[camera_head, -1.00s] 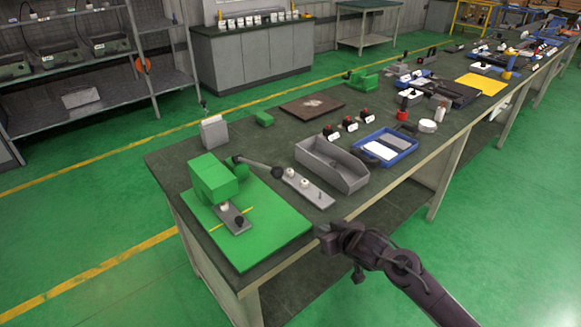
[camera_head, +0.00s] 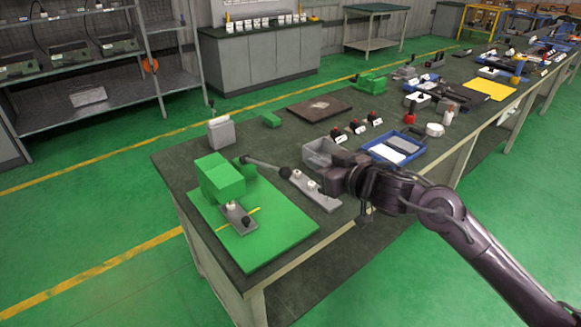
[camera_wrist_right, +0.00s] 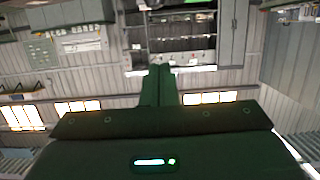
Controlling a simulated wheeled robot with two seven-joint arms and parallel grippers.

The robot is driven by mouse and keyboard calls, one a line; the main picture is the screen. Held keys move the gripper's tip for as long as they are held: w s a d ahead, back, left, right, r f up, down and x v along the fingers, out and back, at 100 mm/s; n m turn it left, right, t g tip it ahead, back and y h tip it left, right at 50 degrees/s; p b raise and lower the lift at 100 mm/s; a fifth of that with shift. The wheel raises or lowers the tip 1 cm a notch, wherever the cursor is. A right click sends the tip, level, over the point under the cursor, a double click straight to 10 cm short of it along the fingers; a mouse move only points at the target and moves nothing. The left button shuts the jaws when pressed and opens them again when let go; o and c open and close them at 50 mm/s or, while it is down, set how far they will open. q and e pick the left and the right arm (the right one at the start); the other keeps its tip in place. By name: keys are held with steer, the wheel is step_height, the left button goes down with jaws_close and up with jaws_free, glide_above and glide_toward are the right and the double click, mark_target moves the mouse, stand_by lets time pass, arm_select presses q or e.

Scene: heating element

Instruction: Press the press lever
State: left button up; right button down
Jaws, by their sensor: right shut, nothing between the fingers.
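The green press (camera_head: 220,180) stands on a green base plate (camera_head: 285,236) at the near left corner of the table. Its press lever (camera_head: 262,164) is a grey rod that sticks out to the right from the press and ends in a dark knob (camera_head: 285,172). My right gripper (camera_head: 326,182) is to the right of the knob, apart from it in the picture, in front of the grey bin. Its fingers also show in the right wrist view (camera_wrist_right: 160,85), shut and empty. That view shows no press or lever. My left gripper is not in view.
My gripper partly hides the grey bin (camera_head: 318,152). A blue tray (camera_head: 416,145) and several small switch boxes lie further right. A grey box (camera_head: 221,133) stands behind the press.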

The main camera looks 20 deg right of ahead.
steer(key=w+a+f+p, duration=0.3)
steer(key=w+f, duration=0.3)
steer(key=w, duration=0.3)
steer(key=shift+a+f, duration=0.2)
steer(key=shift+f, duration=0.05)
steer(key=shift+w, duration=0.1)
